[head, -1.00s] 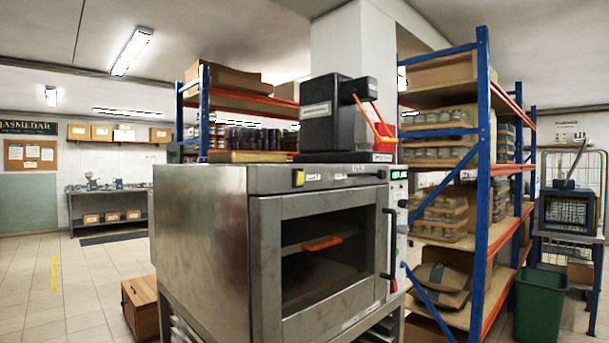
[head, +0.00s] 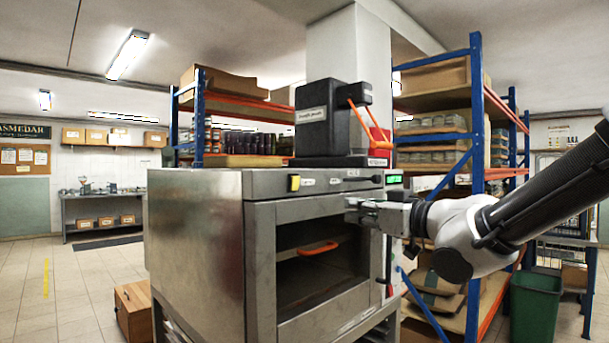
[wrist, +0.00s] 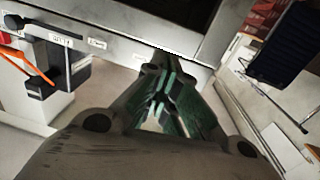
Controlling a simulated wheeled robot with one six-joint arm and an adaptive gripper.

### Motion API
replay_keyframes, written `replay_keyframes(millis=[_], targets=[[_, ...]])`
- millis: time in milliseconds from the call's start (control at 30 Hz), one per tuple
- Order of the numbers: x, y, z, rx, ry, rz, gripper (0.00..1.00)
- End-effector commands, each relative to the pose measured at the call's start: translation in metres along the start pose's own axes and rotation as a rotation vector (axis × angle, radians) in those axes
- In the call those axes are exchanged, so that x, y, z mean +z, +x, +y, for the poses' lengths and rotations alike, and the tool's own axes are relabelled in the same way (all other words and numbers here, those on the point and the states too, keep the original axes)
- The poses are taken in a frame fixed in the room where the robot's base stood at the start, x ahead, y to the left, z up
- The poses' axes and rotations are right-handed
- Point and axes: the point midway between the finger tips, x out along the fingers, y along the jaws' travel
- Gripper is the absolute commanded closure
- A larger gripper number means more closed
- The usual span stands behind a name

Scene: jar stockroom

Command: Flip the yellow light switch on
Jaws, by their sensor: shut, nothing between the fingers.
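The yellow switch (head: 294,183) sits on the upper front strip of the steel oven (head: 196,235), near the left end of that strip in the head view. Whether it is on or off I cannot tell. My gripper (head: 352,209) is in front of the oven's upper right, to the right of the switch and a little lower, apart from it. In the wrist view my gripper (wrist: 161,70) is shut and empty, its tips close to the oven's front frame (wrist: 185,68). The yellow switch does not show in the wrist view.
A black machine with an orange lever (head: 322,120) stands on top of the oven. A blue-and-orange shelf rack (head: 476,110) stands behind on the right, with a green bin (head: 537,305) beside it. A wooden box (head: 133,305) is on the floor at left. Open floor lies at far left.

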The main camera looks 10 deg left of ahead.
Motion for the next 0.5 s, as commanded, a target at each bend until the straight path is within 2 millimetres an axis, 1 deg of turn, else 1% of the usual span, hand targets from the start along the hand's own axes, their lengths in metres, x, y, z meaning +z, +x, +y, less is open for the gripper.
replay_keyframes(millis=[33, 100, 200, 300, 500], targets=[[-0.014, 0.000, -0.005, -0.022, 0.006, 0.056, 1.00], [-0.031, -0.001, -0.012, -0.050, 0.016, 0.123, 1.00], [-0.045, -0.004, -0.017, -0.073, 0.031, 0.181, 1.00], [-0.050, -0.005, -0.018, -0.081, 0.042, 0.203, 1.00], [-0.050, -0.005, -0.018, -0.079, 0.047, 0.201, 1.00]])
